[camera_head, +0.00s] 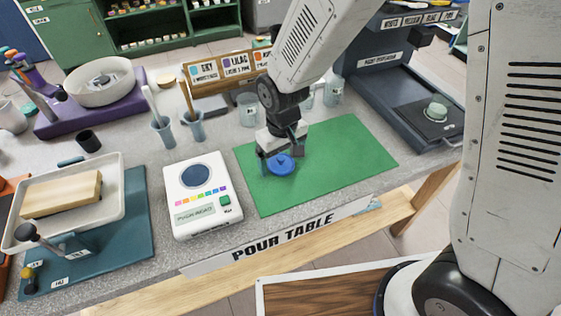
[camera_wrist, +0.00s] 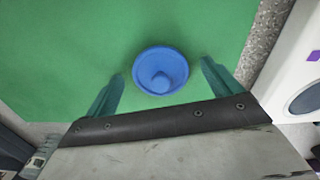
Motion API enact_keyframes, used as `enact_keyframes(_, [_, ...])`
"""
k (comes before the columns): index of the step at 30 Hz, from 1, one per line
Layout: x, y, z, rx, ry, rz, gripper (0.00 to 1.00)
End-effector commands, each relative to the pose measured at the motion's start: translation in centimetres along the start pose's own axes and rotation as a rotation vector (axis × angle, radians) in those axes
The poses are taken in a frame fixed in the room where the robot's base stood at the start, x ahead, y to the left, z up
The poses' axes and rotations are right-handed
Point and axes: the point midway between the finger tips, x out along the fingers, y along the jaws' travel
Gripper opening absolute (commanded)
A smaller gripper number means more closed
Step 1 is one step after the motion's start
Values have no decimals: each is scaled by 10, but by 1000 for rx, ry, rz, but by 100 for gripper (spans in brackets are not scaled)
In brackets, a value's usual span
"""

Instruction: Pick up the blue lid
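The blue lid (camera_head: 281,164) lies on the green mat (camera_head: 340,150) near the mat's left side. It is round with a raised knob in its middle. In the wrist view the blue lid (camera_wrist: 160,70) sits just ahead of and between the fingers. My gripper (camera_head: 281,158) is directly over the lid, low above the mat. In the wrist view my gripper (camera_wrist: 162,84) is open, with one green-grey finger to each side of the lid and visible gaps between. I cannot tell how high the fingertips are above the mat.
A white scale (camera_head: 199,198) with a round blue plate stands left of the mat. Clear cups (camera_head: 248,108) and a sign rack (camera_head: 226,76) stand behind it. A dark dispenser (camera_head: 400,95) is at the back right. The mat's right half is clear.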

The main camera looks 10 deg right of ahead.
Motion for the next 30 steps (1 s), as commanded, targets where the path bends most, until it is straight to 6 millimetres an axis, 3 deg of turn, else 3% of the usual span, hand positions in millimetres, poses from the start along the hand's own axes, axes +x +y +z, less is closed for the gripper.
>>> enact_keyframes(1, [0,0,0,0,0,0,77])
enact_keyframes(5, [0,0,0,0,0,0,44])
enact_keyframes(17, [-3,0,0,0,1,0,43])
enact_keyframes(30, [-37,4,5,4,-1,0,43])
